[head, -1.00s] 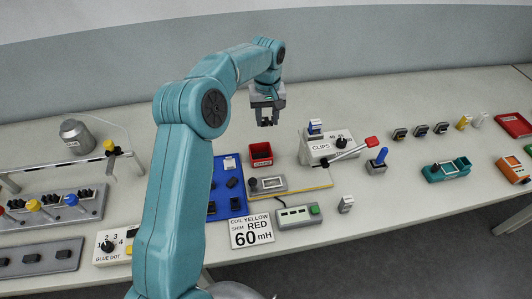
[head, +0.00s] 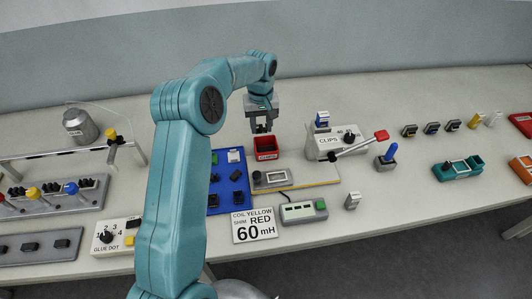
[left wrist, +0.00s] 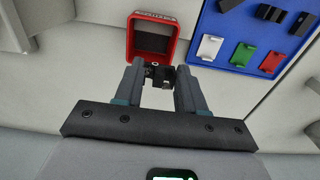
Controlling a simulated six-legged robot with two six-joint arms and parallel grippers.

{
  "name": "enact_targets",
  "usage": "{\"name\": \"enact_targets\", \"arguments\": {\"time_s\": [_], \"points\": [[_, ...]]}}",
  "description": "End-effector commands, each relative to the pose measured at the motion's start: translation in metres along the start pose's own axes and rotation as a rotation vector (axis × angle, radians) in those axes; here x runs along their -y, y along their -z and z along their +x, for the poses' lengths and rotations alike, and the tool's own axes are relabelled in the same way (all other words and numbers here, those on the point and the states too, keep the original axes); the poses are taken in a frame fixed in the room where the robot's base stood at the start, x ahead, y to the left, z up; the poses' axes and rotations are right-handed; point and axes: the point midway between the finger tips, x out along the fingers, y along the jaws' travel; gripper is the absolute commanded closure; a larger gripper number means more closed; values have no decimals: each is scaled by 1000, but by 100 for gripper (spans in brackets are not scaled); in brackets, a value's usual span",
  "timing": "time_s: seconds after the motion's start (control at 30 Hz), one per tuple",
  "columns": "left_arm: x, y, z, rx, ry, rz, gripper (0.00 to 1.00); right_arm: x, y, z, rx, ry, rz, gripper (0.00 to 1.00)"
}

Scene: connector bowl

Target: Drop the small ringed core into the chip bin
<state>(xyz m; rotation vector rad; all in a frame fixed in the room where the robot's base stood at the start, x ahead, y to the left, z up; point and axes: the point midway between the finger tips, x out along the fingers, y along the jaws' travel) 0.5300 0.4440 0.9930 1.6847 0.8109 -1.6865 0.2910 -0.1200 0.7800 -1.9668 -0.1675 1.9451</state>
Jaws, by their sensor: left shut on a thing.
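My left gripper (head: 260,129) is just above the small red bin (head: 266,156) in the head view. In the left wrist view, its fingers (left wrist: 161,73) are shut on a small dark piece (left wrist: 158,77), which fits the ringed core; a small light ring shows at its tip. The piece is at the near edge of the red bin (left wrist: 131,38) in that view, and appears above the rim. The visible bin floor looks bare. The bin's label is too small to read surely. My right gripper is not in view.
A blue board (left wrist: 229,22) with coloured chips and dark parts lies beside the bin; it also shows in the head view (head: 227,207). The clips box (head: 325,146) and its red-knobbed lever stand right of the bin. A card (head: 254,226) reads coil yellow, shim red, 60 mH.

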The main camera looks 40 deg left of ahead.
Motion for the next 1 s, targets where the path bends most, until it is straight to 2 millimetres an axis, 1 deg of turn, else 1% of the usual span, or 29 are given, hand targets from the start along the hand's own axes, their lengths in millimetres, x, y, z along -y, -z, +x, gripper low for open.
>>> {"name": "enact_targets", "arguments": {"time_s": [0.17, 0.2, 0.23, 0.27, 0.53, 0.67, 0.77, 1.0], "points": [[0, 0, -1, 0, 0, 0, 91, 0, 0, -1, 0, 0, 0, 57], [0, 0, -1, 0, 0, 0, 48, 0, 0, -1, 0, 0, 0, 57], [0, 0, -1, 0, 0, 0, 38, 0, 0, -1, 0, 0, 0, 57], [0, 0, -1, 0, 0, 0, 31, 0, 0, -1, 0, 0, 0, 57], [0, 0, -1, 0, 0, 0, 31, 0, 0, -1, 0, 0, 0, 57], [0, 1, -10, -3, -1, 0, 31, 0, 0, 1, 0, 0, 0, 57], [0, 1, -28, -5, -2, -1, 31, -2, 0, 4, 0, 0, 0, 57], [-1, 1, -94, -4, -3, 0, 31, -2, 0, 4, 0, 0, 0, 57]]}}
